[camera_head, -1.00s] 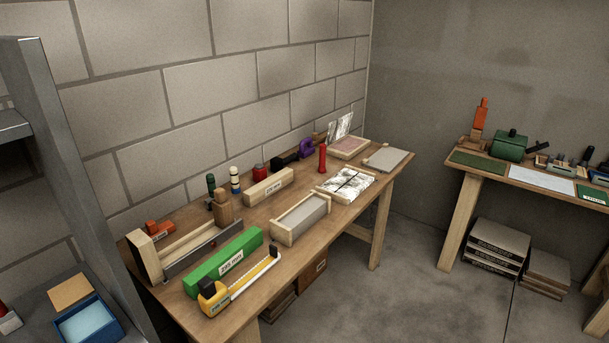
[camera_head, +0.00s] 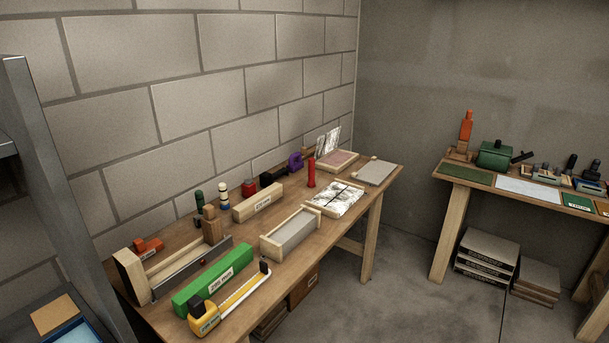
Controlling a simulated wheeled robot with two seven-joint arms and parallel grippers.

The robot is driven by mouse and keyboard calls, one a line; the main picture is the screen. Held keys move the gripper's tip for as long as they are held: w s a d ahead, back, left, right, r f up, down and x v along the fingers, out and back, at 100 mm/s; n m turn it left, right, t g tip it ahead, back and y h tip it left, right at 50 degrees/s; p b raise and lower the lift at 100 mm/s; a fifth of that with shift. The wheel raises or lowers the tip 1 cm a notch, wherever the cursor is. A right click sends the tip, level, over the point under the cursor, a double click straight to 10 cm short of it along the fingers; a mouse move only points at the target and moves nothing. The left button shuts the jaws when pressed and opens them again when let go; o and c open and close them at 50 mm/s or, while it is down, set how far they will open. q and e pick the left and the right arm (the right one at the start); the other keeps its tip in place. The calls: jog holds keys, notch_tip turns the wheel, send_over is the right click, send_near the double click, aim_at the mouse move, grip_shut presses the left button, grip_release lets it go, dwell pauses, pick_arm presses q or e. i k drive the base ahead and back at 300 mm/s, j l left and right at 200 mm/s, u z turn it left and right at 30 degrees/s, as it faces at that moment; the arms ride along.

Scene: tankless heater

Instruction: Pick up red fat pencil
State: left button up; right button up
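A thick red cylinder (camera_head: 311,173), which fits the red fat pencil, stands upright on the wooden workbench (camera_head: 225,268), toward its far half. It is behind a tray with a silvery wrapped item (camera_head: 338,198) and right of a black and purple tool (camera_head: 294,162). A shorter dark red block or jar (camera_head: 249,188) stands further left. Neither of my grippers is in view.
A grey metal shelf post (camera_head: 58,180) stands at left. A second bench (camera_head: 520,190) is at right, with open floor between.

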aim_at(311, 184)
jog(key=i+l+u, duration=0.1)
jog(key=u, duration=0.35)
jog(key=i+l+u, duration=0.1)
jog(key=u, duration=0.4)
jog(key=l+u, duration=0.3)
jog(key=u, duration=0.15)
jog(key=l+u, duration=0.3)
jog(key=l, duration=0.55)
jog(key=l+u, duration=0.25)
jog(key=l, duration=0.6)
jog(key=k+l+u, duration=0.1)
jog(key=l+u, duration=0.2)
jog(key=l, duration=0.5)
